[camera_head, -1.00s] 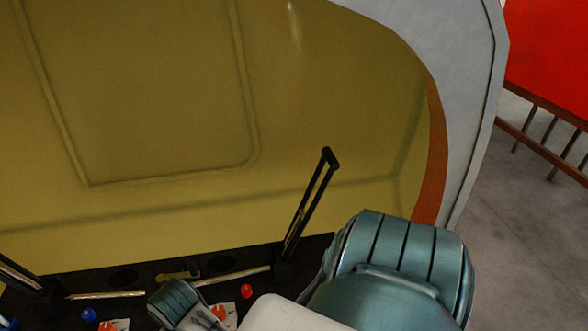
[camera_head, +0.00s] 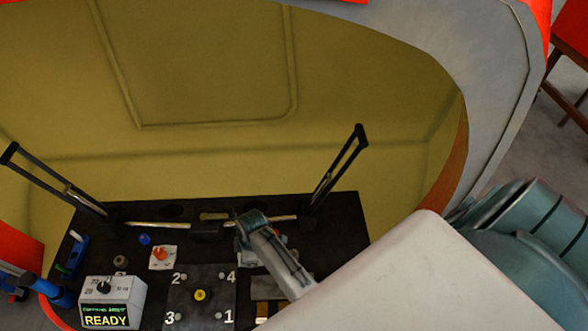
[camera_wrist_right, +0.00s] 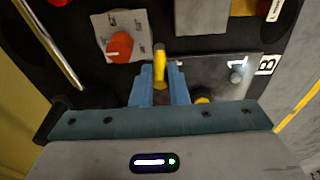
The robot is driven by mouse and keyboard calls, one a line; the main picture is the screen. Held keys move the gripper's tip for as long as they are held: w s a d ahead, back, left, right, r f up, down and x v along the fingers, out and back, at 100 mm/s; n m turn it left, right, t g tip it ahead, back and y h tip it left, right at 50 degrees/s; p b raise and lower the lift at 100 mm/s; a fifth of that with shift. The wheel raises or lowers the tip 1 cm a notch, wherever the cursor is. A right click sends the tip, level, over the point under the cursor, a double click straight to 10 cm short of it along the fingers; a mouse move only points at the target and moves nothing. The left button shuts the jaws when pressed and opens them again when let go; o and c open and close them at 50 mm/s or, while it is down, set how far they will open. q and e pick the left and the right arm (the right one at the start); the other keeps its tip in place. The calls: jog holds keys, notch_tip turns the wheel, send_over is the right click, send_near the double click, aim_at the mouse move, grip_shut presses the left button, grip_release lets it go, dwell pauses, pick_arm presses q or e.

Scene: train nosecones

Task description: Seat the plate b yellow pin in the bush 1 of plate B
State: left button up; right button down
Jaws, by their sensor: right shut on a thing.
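In the right wrist view, my right gripper (camera_wrist_right: 158,80) is shut on the yellow pin (camera_wrist_right: 160,55), held between its blue fingers. Plate B (camera_wrist_right: 213,72) is a grey metal plate just to the right, with a white 1 and a B label. A second yellow piece (camera_wrist_right: 203,100) shows near the plate's lower edge, partly hidden by the gripper. I cannot clearly make out bush 1 or tell whether the pin touches the plate. In the head view, my right arm covers the right gripper. My left gripper is out of view.
The black worktop (camera_head: 335,225) holds a numbered plate (camera_head: 185,312) with a yellow piece, a blue part (camera_head: 145,239), an orange knob (camera_head: 160,254) on a white sheet and a box reading READY (camera_head: 110,303). A black handle (camera_head: 340,165) rises at the right rear.

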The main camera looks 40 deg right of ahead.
jog(key=s+d+f+b, duration=0.1)
jog(key=d, duration=0.3)
jog(key=s+d+f+b, duration=0.1)
jog(key=d+f, duration=0.1)
jog(key=d, duration=0.3)
jog(key=s+d+f+b, duration=0.1)
jog(key=s+d+f, duration=0.1)
jog(key=d, duration=0.3)
jog(key=shift+d+f+b, duration=0.1)
jog(key=shift+d+b, duration=0.15)
jog(key=shift+b, duration=0.05)
jog(key=c, duration=1.4)
grip_release()
jog(key=shift+a, duration=0.1)
jog(key=shift+r, duration=0.25)
notch_tip(320, 180, up, 12)
jog(key=d+b, duration=0.1)
jog(key=shift+s+d+f+b, duration=0.2)
jog(key=shift+s+d+b, duration=0.1)
jog(key=shift+s+b, duration=0.15)
